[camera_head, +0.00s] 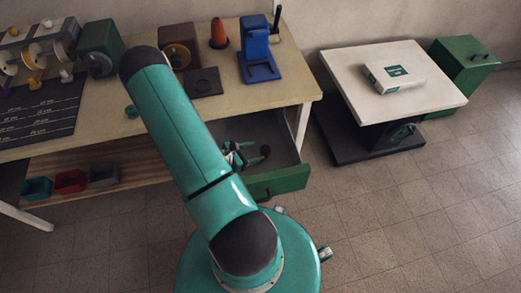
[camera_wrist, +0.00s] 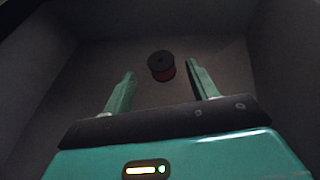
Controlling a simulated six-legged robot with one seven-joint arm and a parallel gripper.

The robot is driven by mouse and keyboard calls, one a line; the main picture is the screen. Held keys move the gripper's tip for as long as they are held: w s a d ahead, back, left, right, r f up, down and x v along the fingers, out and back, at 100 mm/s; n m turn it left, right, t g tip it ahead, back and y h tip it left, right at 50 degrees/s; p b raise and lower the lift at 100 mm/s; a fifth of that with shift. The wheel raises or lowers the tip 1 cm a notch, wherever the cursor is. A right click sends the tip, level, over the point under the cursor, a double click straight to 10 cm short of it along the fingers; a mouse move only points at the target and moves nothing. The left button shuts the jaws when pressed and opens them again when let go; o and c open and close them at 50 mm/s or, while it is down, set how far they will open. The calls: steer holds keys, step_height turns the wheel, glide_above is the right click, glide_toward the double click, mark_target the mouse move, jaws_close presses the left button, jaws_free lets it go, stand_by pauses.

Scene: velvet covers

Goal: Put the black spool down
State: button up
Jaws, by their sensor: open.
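The black spool (camera_wrist: 161,58) stands upright on the floor of an open drawer in the wrist view, with a dark round top and a reddish band on its side. My gripper (camera_wrist: 160,70) is open, with one finger on each side of the spool in the picture and a visible gap to both. The spool looks slightly beyond the fingertips. In the head view my gripper (camera_head: 240,156) reaches into the drawer (camera_head: 280,182), which has a green front, under the right end of the workbench (camera_head: 220,101). A small dark round shape there is too small to identify surely.
A white-topped cart (camera_head: 440,85) carries a white box (camera_head: 392,78). Floor is clear in front.

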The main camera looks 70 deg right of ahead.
steer(key=v, duration=0.7)
steer(key=shift+w+a+r, duration=0.15)
steer(key=shift+w+a, duration=0.05)
steer(key=w+a+r+m+t+y, duration=0.2)
steer(key=w+a+r+m, duration=0.25)
steer(key=r, duration=0.55)
steer(key=w+a+r+m+t+y, duration=0.1)
steer(key=w+a+r+m+t, duration=0.15)
steer(key=w+a+r, duration=0.55)
steer(key=s+a+r+m+t+y, duration=0.2)
steer(key=a+r+t+y, duration=0.4)
steer(key=a+r, duration=1.4)
step_height(320, 180, up, 3)
steer(key=t, duration=0.4)
steer(key=shift+a+m+y, duration=0.3)
steer(key=shift+a+y, duration=0.05)
steer(key=shift+y, duration=0.05)
steer(key=shift+s, duration=0.2)
